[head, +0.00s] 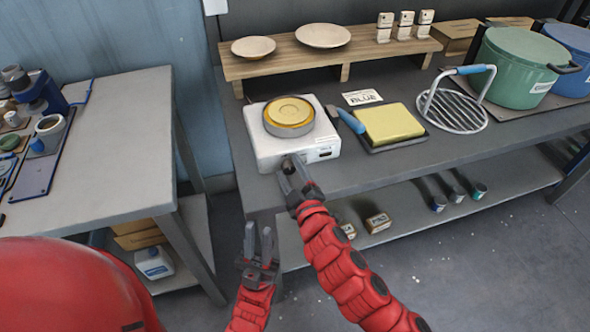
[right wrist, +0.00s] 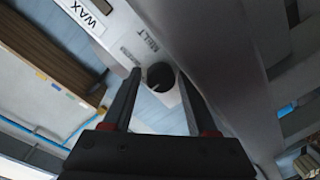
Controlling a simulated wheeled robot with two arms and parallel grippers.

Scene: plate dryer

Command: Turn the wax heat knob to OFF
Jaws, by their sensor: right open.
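The wax heater is a white box (head: 268,153) on the grey bench, with a metal pan of yellow wax (head: 289,112) on top. Its dark round knob (right wrist: 160,75) is on the front face, below the printed word MELT (right wrist: 153,46) in the right wrist view. A WAX label (right wrist: 84,14) is also there. My right gripper (head: 291,167) is open at the heater's front, its fingers on either side of the knob. I cannot tell whether they touch it. The knob's setting is not clear. My left gripper (head: 258,236) is open and empty, low in front of the bench.
A blue-handled tool (head: 350,121) and a yellow slab on a dark tray (head: 393,123) lie right of the heater. A wooden shelf (head: 285,65) with dishes stands behind. A wire rack (head: 455,112) and green pot (head: 515,70) are farther right. Another table (head: 110,140) stands left.

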